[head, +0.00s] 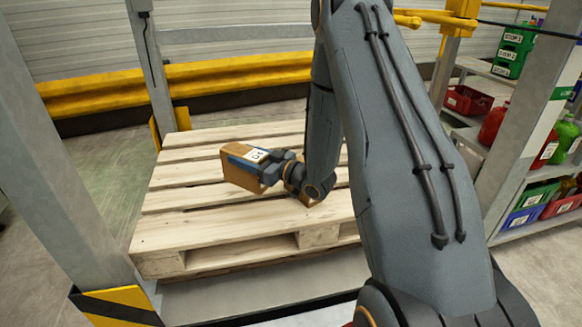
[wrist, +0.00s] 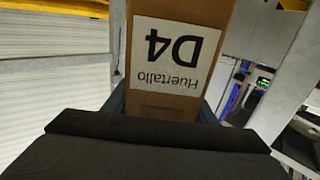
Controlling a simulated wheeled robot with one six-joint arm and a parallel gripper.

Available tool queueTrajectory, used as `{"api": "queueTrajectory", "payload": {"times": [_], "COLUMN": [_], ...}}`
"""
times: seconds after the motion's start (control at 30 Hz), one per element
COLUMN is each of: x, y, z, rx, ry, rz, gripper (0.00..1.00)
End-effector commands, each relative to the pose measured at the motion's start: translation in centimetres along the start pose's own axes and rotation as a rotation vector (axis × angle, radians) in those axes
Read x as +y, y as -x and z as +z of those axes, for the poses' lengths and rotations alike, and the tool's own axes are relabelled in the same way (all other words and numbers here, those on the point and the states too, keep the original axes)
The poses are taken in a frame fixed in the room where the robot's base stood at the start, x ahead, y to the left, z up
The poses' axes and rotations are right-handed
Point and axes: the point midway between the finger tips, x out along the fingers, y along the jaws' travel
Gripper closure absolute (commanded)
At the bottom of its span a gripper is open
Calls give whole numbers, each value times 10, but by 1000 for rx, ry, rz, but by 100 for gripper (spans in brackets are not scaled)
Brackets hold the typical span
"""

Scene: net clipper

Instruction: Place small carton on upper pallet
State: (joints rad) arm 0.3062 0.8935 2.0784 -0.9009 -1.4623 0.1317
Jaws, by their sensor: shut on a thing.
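A small brown carton (head: 228,167) with a white label is held in my gripper (head: 254,168) above the wooden pallet (head: 205,237) in the head view. The gripper is shut on the carton, with a finger along its near side. In the wrist view the carton (wrist: 184,87) fills the upper middle, and its label reads "Huertallo D4" upside down. The carton appears slightly tilted. I cannot tell whether its lower edge touches the pallet slats. My arm hides the right part of the pallet.
A grey post (head: 62,190) stands left of the pallet and another post (head: 528,110) stands right. A yellow rail (head: 235,70) runs behind. A shelf with bins (head: 545,190) is at the right.

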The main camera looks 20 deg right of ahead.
Motion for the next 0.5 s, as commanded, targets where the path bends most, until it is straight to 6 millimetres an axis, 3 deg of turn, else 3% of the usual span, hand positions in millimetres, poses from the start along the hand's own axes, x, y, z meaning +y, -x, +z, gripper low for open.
{"api": "queueTrajectory", "payload": {"times": [0.33, 0.5], "x": [13, 14], "y": [-21, -23], "z": [5, 25], "rx": [7, 5], "ry": [1, -2], "rz": [-2, -1], "gripper": [100, 100]}}
